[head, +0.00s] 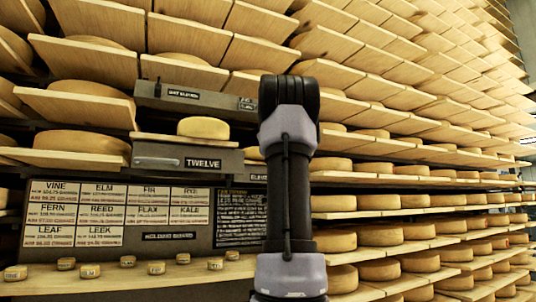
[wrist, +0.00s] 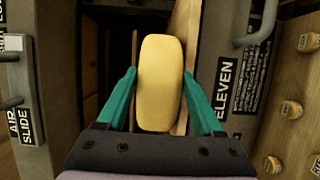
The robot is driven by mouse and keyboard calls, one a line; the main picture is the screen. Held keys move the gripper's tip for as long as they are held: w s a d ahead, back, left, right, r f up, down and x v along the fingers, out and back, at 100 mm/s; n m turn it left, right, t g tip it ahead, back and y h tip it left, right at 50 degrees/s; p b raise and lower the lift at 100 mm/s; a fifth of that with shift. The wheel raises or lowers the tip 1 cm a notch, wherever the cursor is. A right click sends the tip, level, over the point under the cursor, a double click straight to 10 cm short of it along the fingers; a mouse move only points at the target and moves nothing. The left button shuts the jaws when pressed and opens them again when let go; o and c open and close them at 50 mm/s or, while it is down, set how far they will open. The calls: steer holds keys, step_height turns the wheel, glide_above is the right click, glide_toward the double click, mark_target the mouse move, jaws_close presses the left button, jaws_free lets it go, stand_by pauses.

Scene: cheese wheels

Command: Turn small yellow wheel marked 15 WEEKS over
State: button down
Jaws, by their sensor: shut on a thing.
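A small yellow wheel (wrist: 160,85) stands between the two teal fingers of my gripper (wrist: 158,100) in the wrist view, its rim toward the camera. My gripper is shut on it. A wooden board (wrist: 184,45) lies right alongside the wheel, above the grey front marked ELEVEN; I cannot tell whether they touch. In the head view my arm hides the gripper and most of this area; a sliver of a yellow wheel (head: 253,153) shows left of the arm. No 15 WEEKS marking is readable.
Another yellow wheel (head: 203,128) sits on a board above the drawer marked TWELVE (head: 158,162). A holding board with name cards (head: 100,212) is below. Several tiny wheels stand on the front ledge (head: 130,279). Shelves of large wheels fill the right.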

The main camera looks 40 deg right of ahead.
stand_by(0.5)
jaws_free()
steer(key=shift+f, duration=0.3)
steer(key=v, duration=1)
steer(key=shift+s+a+r, duration=0.2)
steer(key=shift+s+a, duration=0.05)
steer(key=shift+s, duration=0.1)
